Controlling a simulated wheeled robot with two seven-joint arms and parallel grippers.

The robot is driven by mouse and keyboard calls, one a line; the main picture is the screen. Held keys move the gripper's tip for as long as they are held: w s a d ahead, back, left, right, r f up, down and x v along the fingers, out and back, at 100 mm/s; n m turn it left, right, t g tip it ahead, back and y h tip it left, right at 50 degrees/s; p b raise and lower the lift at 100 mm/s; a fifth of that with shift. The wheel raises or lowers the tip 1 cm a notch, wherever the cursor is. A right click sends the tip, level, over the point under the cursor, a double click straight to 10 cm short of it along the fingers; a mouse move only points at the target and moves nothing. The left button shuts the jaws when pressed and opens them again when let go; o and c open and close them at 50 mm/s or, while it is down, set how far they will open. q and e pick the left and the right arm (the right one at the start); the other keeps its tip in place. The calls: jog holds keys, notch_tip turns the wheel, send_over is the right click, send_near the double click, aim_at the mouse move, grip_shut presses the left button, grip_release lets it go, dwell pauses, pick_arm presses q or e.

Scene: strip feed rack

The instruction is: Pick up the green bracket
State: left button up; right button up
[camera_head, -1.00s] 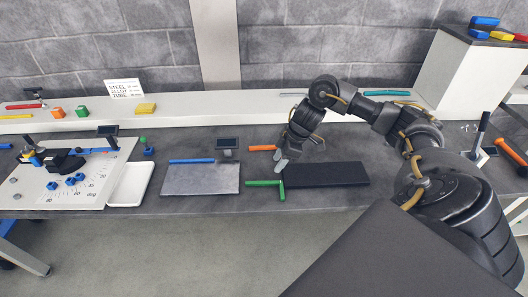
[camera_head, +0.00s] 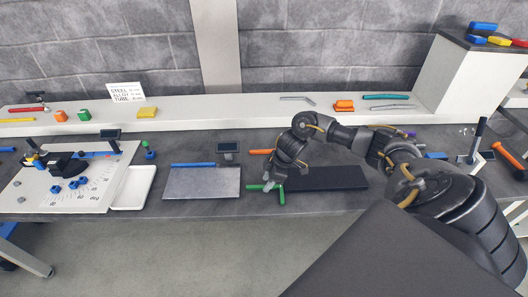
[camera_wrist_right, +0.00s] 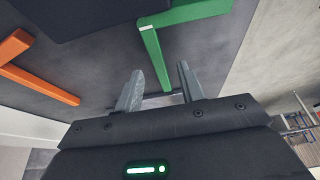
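The green bracket (camera_head: 281,197) is L-shaped and lies on the dark bench at the left end of a black pad. My right gripper (camera_head: 268,187) is down over the bracket, pointing at one of its legs. In the right wrist view the gripper (camera_wrist_right: 160,72) is open, its two grey fingers apart. One leg of the green bracket (camera_wrist_right: 155,55) reaches in between the fingers in the picture, with visible gaps to both sides. I cannot tell how far the fingertips are above the bench. My left gripper is not in view.
An orange bar (camera_head: 260,152) lies behind the green bracket and shows as an angled piece in the wrist view (camera_wrist_right: 40,78). The black pad (camera_head: 325,177) lies to the right. A grey plate (camera_head: 200,183) and a white tray (camera_head: 132,188) lie to the left.

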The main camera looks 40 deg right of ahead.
jog(key=shift+w+a+f, duration=0.15)
jog(key=shift+a+f, duration=0.05)
jog(key=shift+f, duration=0.5)
grip_shut()
jog(key=shift+r, duration=0.1)
